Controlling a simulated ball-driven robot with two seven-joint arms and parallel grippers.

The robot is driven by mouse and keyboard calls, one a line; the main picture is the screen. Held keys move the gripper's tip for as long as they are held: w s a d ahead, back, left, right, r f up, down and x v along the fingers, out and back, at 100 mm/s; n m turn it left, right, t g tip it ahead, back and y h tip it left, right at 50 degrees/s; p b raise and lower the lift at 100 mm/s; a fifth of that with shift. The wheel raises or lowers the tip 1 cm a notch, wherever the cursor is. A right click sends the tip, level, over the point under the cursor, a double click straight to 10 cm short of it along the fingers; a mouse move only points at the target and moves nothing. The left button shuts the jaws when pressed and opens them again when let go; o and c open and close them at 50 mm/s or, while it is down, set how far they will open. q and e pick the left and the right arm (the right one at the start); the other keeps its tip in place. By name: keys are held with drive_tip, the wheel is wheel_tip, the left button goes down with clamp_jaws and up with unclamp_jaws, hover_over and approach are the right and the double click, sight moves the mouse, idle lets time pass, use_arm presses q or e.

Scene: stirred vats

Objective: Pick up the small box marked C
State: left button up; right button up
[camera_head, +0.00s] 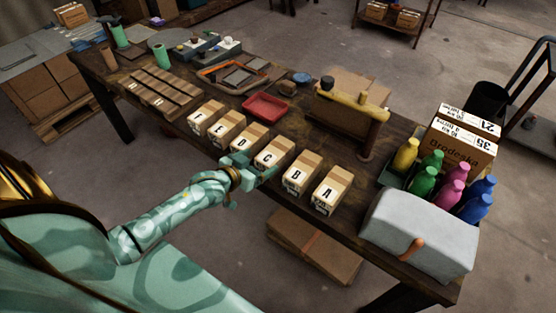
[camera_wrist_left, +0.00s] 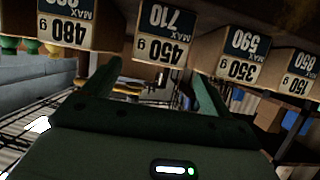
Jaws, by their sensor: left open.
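The small box marked C (camera_head: 275,151) stands on the wooden table in a row of similar lettered cardboard boxes, between box D (camera_head: 251,137) and box B (camera_head: 302,171). My left gripper (camera_head: 256,174) is open and empty at the table's near edge, just in front of boxes C and D. In the left wrist view, its two spread fingers (camera_wrist_left: 158,70) point at the row, which appears upside down. A box labelled 450 g, MAX 710 (camera_wrist_left: 167,35) shows ahead between the fingers, not gripped. The letters are out of sight there. My right gripper is not in view.
Box A (camera_head: 331,191) ends the row at right; boxes E (camera_head: 229,125) and F (camera_head: 207,116) continue left. Behind stand a red tray (camera_head: 265,105) and a yellow-topped wooden stand (camera_head: 352,104). Coloured bottles (camera_head: 424,182) and a grey-white cover (camera_head: 418,232) fill the right end.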

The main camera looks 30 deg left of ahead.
sight(269, 157)
use_arm(q)
drive_tip(key=shift+x, duration=0.95)
drive_tip(key=b+x, duration=0.1)
drive_tip(key=x, duration=0.1)
drive_tip(key=b+x, duration=0.2)
drive_tip(key=shift+w+d+f, duration=0.2)
drive_tip(key=shift+f, duration=0.15)
drive_tip(key=shift+w, duration=0.35)
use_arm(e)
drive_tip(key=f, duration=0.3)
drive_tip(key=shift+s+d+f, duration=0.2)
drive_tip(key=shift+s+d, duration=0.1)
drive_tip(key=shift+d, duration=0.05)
use_arm(q)
drive_tip(key=shift+r, duration=0.1)
drive_tip(key=c, duration=1.2)
drive_tip(key=shift+c, duration=1)
drive_tip(key=shift+r, duration=0.15)
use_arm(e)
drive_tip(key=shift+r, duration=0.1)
